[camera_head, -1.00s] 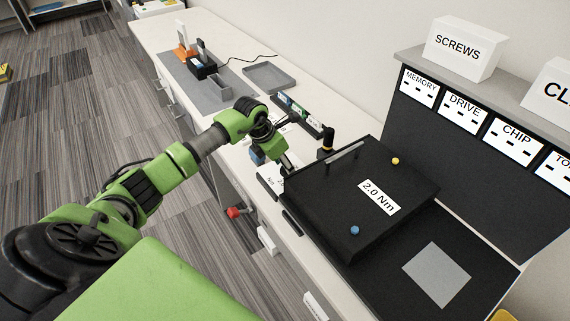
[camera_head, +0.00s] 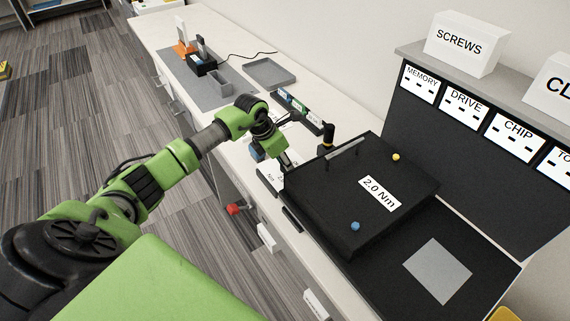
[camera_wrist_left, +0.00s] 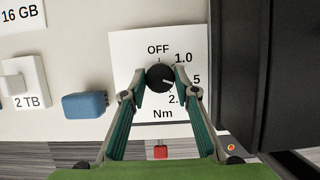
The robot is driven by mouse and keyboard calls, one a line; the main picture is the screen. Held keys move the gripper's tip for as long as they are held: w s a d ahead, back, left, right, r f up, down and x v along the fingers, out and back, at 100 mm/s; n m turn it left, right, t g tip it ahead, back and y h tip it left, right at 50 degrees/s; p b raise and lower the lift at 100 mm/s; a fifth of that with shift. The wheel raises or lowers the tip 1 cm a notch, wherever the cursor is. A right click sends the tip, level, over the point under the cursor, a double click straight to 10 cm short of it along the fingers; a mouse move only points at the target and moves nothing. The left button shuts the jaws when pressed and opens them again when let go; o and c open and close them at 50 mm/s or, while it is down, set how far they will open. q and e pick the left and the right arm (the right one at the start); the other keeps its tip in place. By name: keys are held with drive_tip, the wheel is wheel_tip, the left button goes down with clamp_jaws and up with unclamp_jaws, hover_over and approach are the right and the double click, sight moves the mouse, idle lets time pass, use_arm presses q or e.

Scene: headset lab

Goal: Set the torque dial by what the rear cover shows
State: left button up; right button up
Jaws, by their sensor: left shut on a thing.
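The rear cover (camera_head: 335,205) is a large black panel with a white label (camera_head: 380,193) reading "2.0 Nm". The torque dial (camera_wrist_left: 160,79) is a round black knob on a white plate (camera_wrist_left: 125,55) marked OFF, 1.0, a partly hidden value ending in 5, and a partly hidden "2.". Its white pointer line points right, roughly toward the 5. My left gripper (camera_wrist_left: 160,82) is shut on the knob, one finger on each side. In the head view my left gripper (camera_head: 288,163) is beside the cover's left corner. My right gripper is not in view.
A blue block (camera_wrist_left: 85,105) and a "2 TB" piece (camera_wrist_left: 22,80) lie left of the dial plate. A yellow screw (camera_head: 396,157) and a blue one (camera_head: 355,226) sit on the cover. A grey tray (camera_head: 270,72) lies farther back.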

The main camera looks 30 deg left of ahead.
use_arm(q)
drive_tip(key=m+b, duration=0.2)
drive_tip(key=b, duration=0.1)
drive_tip(key=m+h+b, duration=0.1)
drive_tip(key=m+b, duration=0.1)
drive_tip(key=b, duration=0.1)
drive_tip(key=shift+w+a+f+g, duration=0.15)
drive_tip(key=shift+f+g, duration=0.05)
drive_tip(key=shift+g, duration=0.1)
drive_tip(key=shift+r+m+g+h+b, duration=0.2)
drive_tip(key=shift+m+g+h+b, duration=0.35)
drive_tip(key=shift+m+b, duration=1)
drive_tip(key=shift+m, duration=0.25)
drive_tip(key=o, duration=1.1)
drive_tip(key=shift+c, duration=0.2)
drive_tip(key=shift+r, duration=0.15)
drive_tip(key=v, duration=1.2)
